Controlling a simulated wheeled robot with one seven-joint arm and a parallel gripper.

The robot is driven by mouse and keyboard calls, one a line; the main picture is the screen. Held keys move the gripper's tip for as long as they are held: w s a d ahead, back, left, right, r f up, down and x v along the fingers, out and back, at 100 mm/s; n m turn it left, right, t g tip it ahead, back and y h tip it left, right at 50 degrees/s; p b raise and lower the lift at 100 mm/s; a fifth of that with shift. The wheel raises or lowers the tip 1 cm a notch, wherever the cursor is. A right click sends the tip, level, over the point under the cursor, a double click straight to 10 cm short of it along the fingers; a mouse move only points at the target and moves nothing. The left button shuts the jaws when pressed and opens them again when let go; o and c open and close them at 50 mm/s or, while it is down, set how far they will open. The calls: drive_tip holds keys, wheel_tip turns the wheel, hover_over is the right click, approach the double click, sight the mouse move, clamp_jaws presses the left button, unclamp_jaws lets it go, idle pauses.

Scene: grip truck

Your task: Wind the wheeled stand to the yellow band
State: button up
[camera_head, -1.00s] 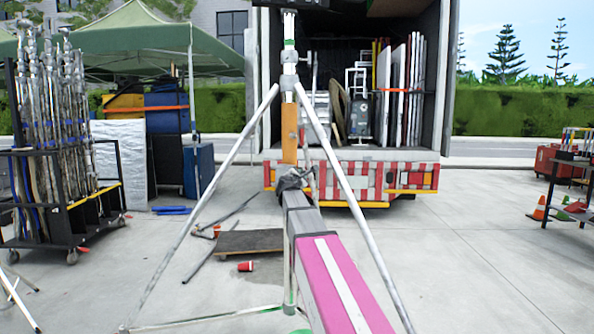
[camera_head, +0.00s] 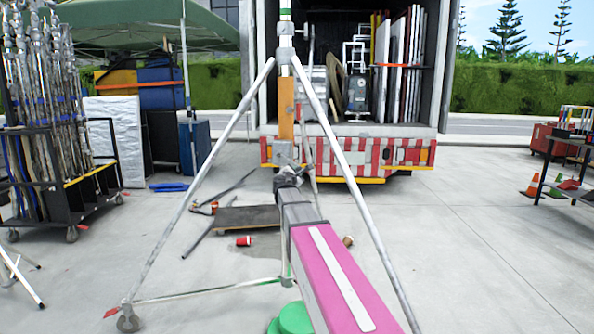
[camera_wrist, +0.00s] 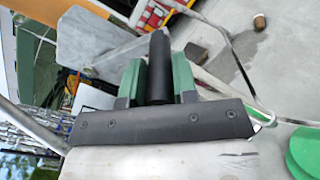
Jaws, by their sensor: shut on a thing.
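The wheeled stand (camera_head: 212,170) stands upright in the middle of the head view, with splayed silver legs and a caster at its lower left foot. Its column has a green band (camera_head: 285,16) near the top and an orange-yellow block (camera_head: 286,105) lower down. I cannot make out a separate yellow band. In the wrist view, the green fingers of my gripper are closed around a black crank handle (camera_wrist: 159,52), beside a grey metal plate (camera_wrist: 88,38). In the head view my gripper (camera_head: 289,176) is at the column below the orange-yellow block, its fingers unclear.
A loaded pole rack (camera_head: 75,190) is at left, an open truck (camera_head: 350,150) behind, cones (camera_head: 532,187) and a table at right.

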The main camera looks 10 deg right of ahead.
drive_tip(key=shift+o, duration=0.4)
drive_tip(key=f, duration=0.1)
drive_tip(key=w+a+f, duration=0.1)
drive_tip(key=a+f, duration=0.1)
drive_tip(key=f, duration=0.1)
drive_tip(key=shift+w+a, duration=0.1)
drive_tip(key=shift+w, duration=0.15)
drive_tip(key=w+a+f, duration=0.2)
drive_tip(key=a, duration=0.1)
drive_tip(key=shift+w+a, duration=0.15)
drive_tip(key=shift+a, duration=0.1)
drive_tip(key=shift+c, duration=0.4)
drive_tip(key=shift+w+a+f, duration=0.15)
drive_tip(key=shift+w+a, duration=0.35)
drive_tip(key=shift+a, duration=0.3)
drive_tip(key=o, duration=1)
drive_tip(key=shift+r, duration=0.2)
drive_tip(key=shift+v, duration=5.1)
drive_tip(key=shift+f, duration=0.1)
